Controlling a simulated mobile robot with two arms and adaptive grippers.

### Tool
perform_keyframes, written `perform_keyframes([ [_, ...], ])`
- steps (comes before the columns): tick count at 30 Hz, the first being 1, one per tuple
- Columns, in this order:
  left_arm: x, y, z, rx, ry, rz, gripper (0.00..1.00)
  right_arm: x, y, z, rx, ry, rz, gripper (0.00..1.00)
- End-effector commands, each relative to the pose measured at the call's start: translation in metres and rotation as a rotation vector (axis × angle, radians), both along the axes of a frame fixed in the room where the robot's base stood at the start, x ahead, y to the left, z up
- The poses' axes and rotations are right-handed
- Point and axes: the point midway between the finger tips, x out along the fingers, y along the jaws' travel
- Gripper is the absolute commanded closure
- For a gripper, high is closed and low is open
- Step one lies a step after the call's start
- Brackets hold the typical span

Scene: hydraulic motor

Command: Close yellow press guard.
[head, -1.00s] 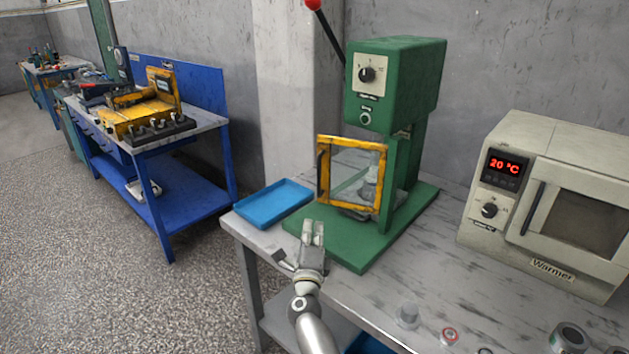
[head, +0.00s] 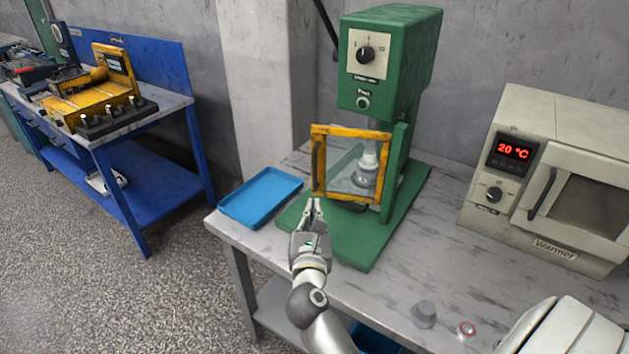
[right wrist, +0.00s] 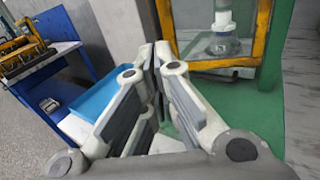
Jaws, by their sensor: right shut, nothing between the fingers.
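In the right wrist view, the gripper (right wrist: 155,50) points toward the left edge of the guard (right wrist: 262,45). My left gripper is not in view.
A blue tray (head: 260,196) lies left of the press base on the table (head: 440,255). A warmer (head: 545,180) stands at the right. A small grey cup (head: 423,314) and a small red-and-white ring (head: 466,330) are near the front edge. A blue workbench stands at the left.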

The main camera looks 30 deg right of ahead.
Motion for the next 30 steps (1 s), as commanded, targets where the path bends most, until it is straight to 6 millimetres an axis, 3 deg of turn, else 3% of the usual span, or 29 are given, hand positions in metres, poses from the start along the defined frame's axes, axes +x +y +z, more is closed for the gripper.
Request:
perform_keyframes([
  [5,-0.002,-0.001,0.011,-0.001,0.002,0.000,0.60,0.034,-0.025,0.004,-0.005,-0.001,-0.001,1.00],
  [15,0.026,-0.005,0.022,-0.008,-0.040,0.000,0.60,0.076,-0.055,0.001,-0.005,0.001,-0.001,1.00],
  [30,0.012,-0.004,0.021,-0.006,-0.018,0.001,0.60,0.084,-0.061,0.000,-0.004,0.000,-0.001,1.00],
])
